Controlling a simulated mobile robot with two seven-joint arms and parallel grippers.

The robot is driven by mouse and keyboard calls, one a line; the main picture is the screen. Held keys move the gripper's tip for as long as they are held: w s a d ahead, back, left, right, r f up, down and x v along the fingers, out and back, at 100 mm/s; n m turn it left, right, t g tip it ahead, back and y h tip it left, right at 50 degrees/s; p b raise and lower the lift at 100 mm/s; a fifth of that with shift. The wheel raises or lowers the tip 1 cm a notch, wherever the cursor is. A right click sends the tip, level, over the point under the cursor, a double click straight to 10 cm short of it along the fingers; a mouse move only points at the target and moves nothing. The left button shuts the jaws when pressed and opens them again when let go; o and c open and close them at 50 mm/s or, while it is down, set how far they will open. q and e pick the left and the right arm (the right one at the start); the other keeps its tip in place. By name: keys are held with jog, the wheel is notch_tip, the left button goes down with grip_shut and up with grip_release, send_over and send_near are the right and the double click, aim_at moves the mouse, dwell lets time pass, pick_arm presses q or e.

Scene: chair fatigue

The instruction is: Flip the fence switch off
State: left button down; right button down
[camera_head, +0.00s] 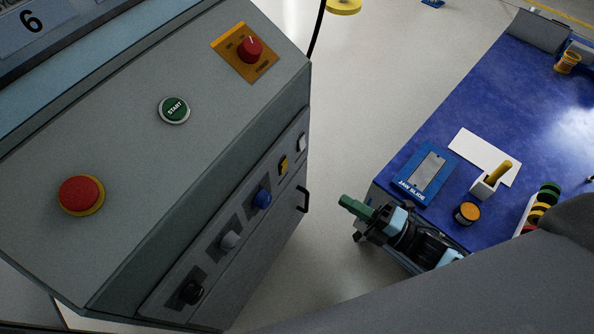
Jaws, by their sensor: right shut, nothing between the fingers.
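A grey control cabinet (130,130) fills the left of the head view. Its front panel carries a slanted row of small switches: black (191,291), grey (229,239), blue (263,197), yellow (284,164) and white (302,142). Their labels are too small to read, so I cannot tell which is the fence switch. My right gripper (350,205) has green fingertips, shut and empty. It is right of the cabinet, apart from the switches, near the blue table's corner. My left gripper is not in view.
The cabinet's sloped top has a red knob (249,49) on an orange plate, a green START button (174,110) and a red mushroom button (81,195). A black handle (303,199) juts from the front. The blue table (470,110) holds several items. Floor shows between.

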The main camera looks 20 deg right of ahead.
send_near(285, 166)
jog(key=x, duration=0.5)
jog(key=shift+w+a, duration=0.1)
jog(key=shift+w, duration=0.05)
jog(key=shift+w+a+r, duration=0.1)
jog(key=shift+w+a, duration=0.3)
jog(key=shift+w, duration=0.05)
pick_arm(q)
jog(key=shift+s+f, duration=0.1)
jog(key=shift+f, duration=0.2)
pick_arm(e)
jog(key=shift+w+a, duration=0.1)
